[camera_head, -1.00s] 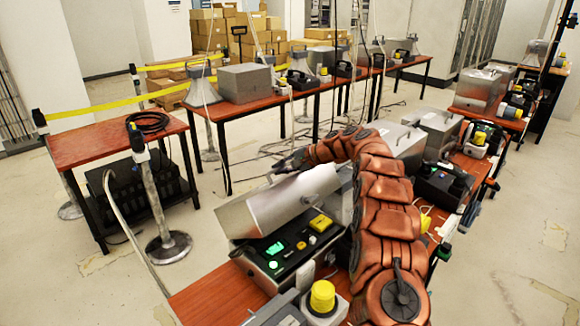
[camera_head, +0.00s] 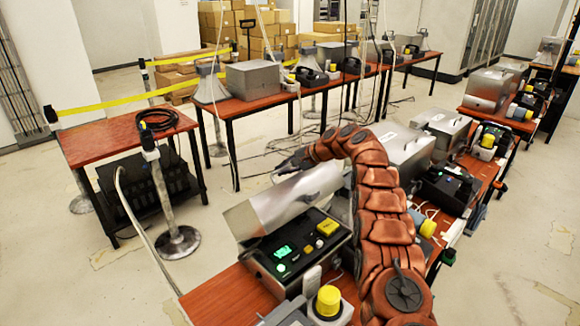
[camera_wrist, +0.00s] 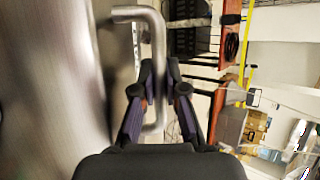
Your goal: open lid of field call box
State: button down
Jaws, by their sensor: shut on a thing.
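The field call box (camera_head: 290,262) stands on the near red table, its dark panel showing green lights and a yellow block. Its silver lid (camera_head: 284,206) is tilted up, well clear of the panel. In the wrist view the lid (camera_wrist: 60,80) is a blurred metal surface on the left, with a bent metal bar handle (camera_wrist: 153,50) along its edge. My gripper (camera_wrist: 160,75) has its dark fingers around the handle, shut on it. In the head view my gripper (camera_head: 290,163) is at the lid's far upper edge, small and partly hidden by my arm.
Closed silver boxes (camera_head: 402,150) and a black unit (camera_head: 448,185) stand to the right on the same row. A yellow-capped device (camera_head: 327,302) is close in front.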

jog(key=shift+w+a+p, duration=0.2)
jog(key=shift+w+p, duration=0.1)
jog(key=shift+p, duration=0.25)
dwell(0.4)
jog(key=c, duration=1.5)
grip_release()
jog(key=shift+o, duration=0.2)
jog(key=shift+r, duration=0.15)
